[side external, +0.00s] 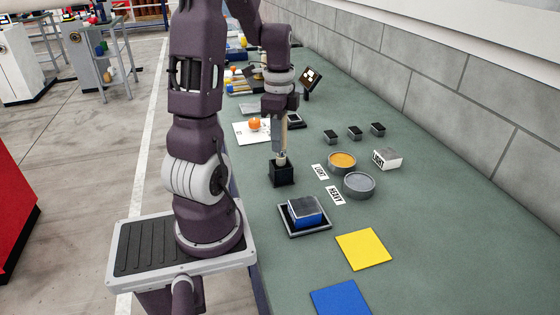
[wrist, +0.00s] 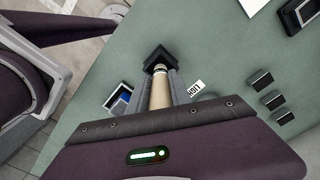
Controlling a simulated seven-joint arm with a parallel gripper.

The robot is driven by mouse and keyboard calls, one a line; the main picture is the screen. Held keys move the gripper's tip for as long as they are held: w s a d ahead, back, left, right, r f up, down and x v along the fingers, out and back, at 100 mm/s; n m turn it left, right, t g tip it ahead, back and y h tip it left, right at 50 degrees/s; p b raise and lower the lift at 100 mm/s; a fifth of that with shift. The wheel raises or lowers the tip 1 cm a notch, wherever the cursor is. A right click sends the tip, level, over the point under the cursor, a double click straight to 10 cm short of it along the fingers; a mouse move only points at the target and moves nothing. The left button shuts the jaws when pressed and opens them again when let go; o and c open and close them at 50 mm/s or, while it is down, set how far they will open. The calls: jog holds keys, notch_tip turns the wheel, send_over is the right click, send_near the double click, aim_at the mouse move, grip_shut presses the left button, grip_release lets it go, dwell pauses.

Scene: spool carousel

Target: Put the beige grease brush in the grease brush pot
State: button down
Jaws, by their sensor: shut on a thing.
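My gripper (side external: 280,146) is shut on the beige grease brush (wrist: 160,92), which points down between the two fingers. The black square grease brush pot (side external: 283,174) stands on the green bench directly below it. In the wrist view the pot (wrist: 157,54) lies at the far end of the brush. A short beige part of the brush (side external: 281,160) shows between the fingertips and the pot's mouth. The brush's lower end is at or inside the mouth; I cannot tell how deep. The brush looks about upright.
Two round tins, one orange (side external: 342,161) and one grey (side external: 359,184), stand to the right beside LIGHT and HEAVY labels. A tray with a blue block (side external: 305,213) is in front. Yellow (side external: 363,249) and blue (side external: 341,299) squares lie nearer. An orange ball (side external: 254,124) is behind.

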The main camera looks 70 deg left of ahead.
notch_tip(320, 180, down, 5)
jog(key=shift+r, duration=0.15)
jog(key=c, duration=1.2)
grip_release()
jog(key=shift+o, duration=0.2)
